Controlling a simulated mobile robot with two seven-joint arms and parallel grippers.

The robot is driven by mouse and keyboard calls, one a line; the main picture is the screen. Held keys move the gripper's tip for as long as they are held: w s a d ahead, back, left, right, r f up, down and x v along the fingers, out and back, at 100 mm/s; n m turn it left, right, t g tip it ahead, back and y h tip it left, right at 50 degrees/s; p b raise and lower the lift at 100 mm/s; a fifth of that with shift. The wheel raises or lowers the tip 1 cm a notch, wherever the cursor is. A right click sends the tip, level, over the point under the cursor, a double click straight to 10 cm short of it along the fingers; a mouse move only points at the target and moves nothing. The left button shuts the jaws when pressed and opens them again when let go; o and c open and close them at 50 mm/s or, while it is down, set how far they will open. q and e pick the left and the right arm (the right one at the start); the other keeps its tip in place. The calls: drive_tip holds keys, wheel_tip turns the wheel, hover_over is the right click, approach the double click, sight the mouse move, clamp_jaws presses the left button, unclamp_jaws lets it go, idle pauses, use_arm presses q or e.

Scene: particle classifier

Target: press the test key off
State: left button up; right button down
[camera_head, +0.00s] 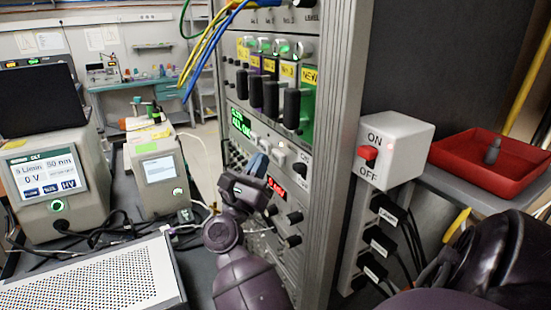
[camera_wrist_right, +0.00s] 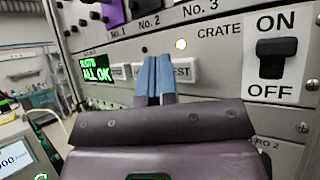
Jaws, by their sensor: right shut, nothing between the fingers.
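The test key is a white key lettered "EST" where it shows, in the wrist view (camera_wrist_right: 184,72); its left edge is hidden behind my fingers. In the head view it is a small pale key (camera_head: 279,157) on the rack panel. A small round lamp (camera_wrist_right: 181,44) above it glows pale. My right gripper (camera_head: 257,164) is shut and empty, its blue fingertips (camera_wrist_right: 157,70) pointing at the panel, between the test key and another white key (camera_wrist_right: 120,72) on the left. I cannot tell whether they touch. My left gripper is out of view.
A green display (camera_wrist_right: 97,69) reading "ALL OK" sits left of the keys. A black CRATE switch (camera_wrist_right: 277,57) is on the right. Knobs (camera_head: 292,218) protrude below. A white ON/OFF box (camera_head: 405,145) and red tray (camera_head: 460,175) stand right of the rack.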

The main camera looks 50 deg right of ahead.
drive_tip(key=shift+d, duration=0.1)
drive_tip(key=shift+s+d, duration=0.1)
drive_tip(key=shift+d, duration=0.25)
drive_tip(key=shift+d, duration=0.15)
idle(0.6)
drive_tip(key=shift+s+d, duration=0.25)
drive_tip(key=shift+d, duration=0.4)
idle(0.7)
drive_tip(key=shift+a, duration=0.1)
idle(0.4)
drive_tip(key=shift+w+a+b, duration=0.2)
drive_tip(key=shift+a+b, duration=0.1)
drive_tip(key=shift+a, duration=0.25)
drive_tip(key=shift+w+a+b, duration=0.15)
drive_tip(key=shift+a+b, duration=0.15)
drive_tip(key=shift+a, duration=0.25)
drive_tip(key=shift+a, duration=0.1)
